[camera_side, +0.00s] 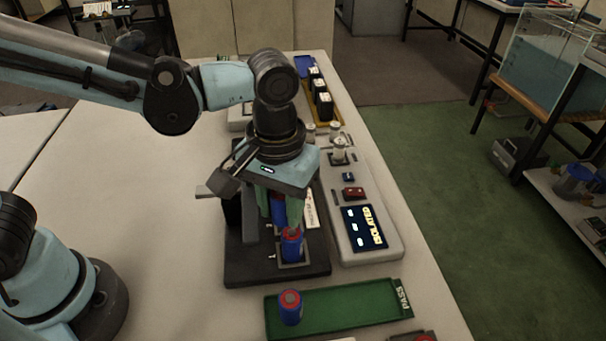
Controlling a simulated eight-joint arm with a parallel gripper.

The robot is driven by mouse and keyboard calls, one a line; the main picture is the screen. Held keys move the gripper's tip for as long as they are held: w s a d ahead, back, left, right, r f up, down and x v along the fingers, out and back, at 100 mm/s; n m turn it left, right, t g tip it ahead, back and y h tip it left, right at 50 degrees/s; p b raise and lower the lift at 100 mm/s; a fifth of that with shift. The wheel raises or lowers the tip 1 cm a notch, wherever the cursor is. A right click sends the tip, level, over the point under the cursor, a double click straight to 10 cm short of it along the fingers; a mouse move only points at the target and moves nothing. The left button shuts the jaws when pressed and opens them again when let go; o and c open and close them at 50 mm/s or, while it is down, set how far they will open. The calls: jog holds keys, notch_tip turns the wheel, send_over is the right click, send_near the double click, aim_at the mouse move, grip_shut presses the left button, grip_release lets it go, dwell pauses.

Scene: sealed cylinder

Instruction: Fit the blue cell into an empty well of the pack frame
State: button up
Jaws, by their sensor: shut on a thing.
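My gripper (280,212) points down over the dark pack frame (238,268), its greenish fingers shut on a blue cell (278,210). The held cell is mostly hidden by the fingers, and I cannot tell whether its lower end is inside a well or above one. Another blue cell with a red top (292,245) stands upright in the front square well, just in front of my fingers. The frame's rear part and any wells there are hidden by my gripper.
A green tray marked PASS (345,305) lies in front, with a blue, red-topped cell (290,308) upright at its left. A grey tester with a lit display (364,228) stands right of the frame. A yellow tray (337,118) with black-and-white items is behind. The table's left is clear.

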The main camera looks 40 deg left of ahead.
jog(key=w+a+f, duration=0.2)
jog(key=w, duration=0.1)
jog(key=w+a+f, duration=0.1)
jog(key=shift+w+f, duration=0.2)
jog(key=shift+w, duration=0.05)
jog(key=shift+f, duration=1.9)
jog(key=shift+f, duration=0.25)
jog(key=o, duration=1.1)
jog(key=shift+r, duration=0.1)
